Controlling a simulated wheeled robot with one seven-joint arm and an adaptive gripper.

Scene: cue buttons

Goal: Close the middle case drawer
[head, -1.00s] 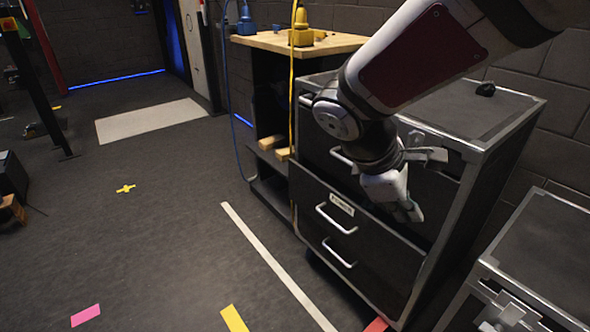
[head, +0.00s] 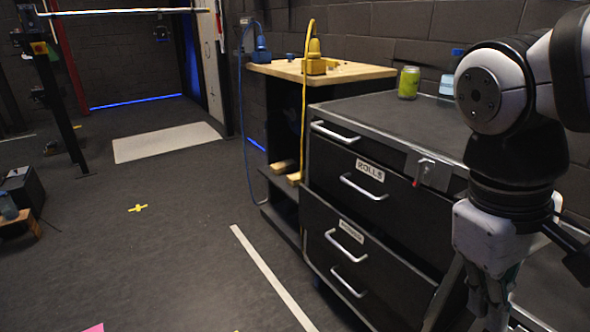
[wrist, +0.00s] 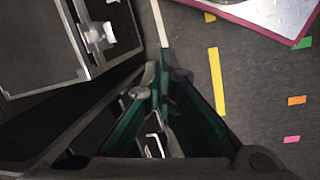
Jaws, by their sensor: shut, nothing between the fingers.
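The dark drawer case (head: 440,130) stands right of centre in the head view, with several silver handles on its front. The drawer labelled ROLLS (head: 362,188) is in its upper part. Below it, a lower labelled drawer front (head: 318,225) seems to stand out from the case, with a dark gap above it. Another handle (head: 348,285) is beneath. My gripper (wrist: 158,72) points down by the case's right front, partly cut off in the head view. Its fingers are together and empty in the wrist view. A pale handle-like shape (wrist: 155,145) shows low between the finger links.
A wooden-topped bench (head: 345,72) with blue and yellow tools stands left of the case. Open floor (head: 170,265) lies to the left.

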